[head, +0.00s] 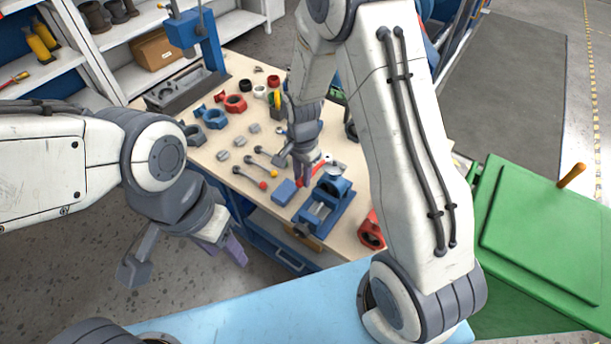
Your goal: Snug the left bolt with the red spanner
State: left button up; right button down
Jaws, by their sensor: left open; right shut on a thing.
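My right gripper (306,172) reaches down over the workbench behind the blue vise and is shut on the red spanner (316,171), of which only a short red length shows. The blue vise (328,205) stands at the bench's near edge. A pale metal part shows at its far side, close to the red spanner. The left bolt cannot be made out; my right arm and gripper cover much of that area. My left gripper (187,258) is open and empty, in front of the bench and well apart from the vise.
The wooden workbench (222,185) carries red and blue rings, small grey blocks and levers with coloured ends. A blue block (284,192) lies left of the vise. A red ring part (371,232) sits right of it. A green lidded box (550,230) stands at the right.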

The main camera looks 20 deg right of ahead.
jog(key=shift+w+a+m+p, duration=0.2)
jog(key=shift+w+a+m, duration=0.1)
jog(key=shift+w+m, duration=0.7)
jog(key=shift+w+a+m+p, duration=0.15)
jog(key=shift+w+a+m, duration=0.1)
jog(key=shift+w+m, duration=0.8)
jog(key=shift+w+a+m+p, duration=0.2)
jog(key=shift+w+a+m, duration=0.1)
jog(key=shift+w+m, duration=0.7)
jog(key=shift+s, duration=0.2)
jog(key=shift+w+m, duration=0.6)
jog(key=shift+m, duration=0.15)
jog(key=shift+w+d+m, duration=0.1)
jog(key=shift+w+m, duration=0.45)
jog(key=shift+m, duration=0.05)
jog(key=shift+w, duration=0.15)
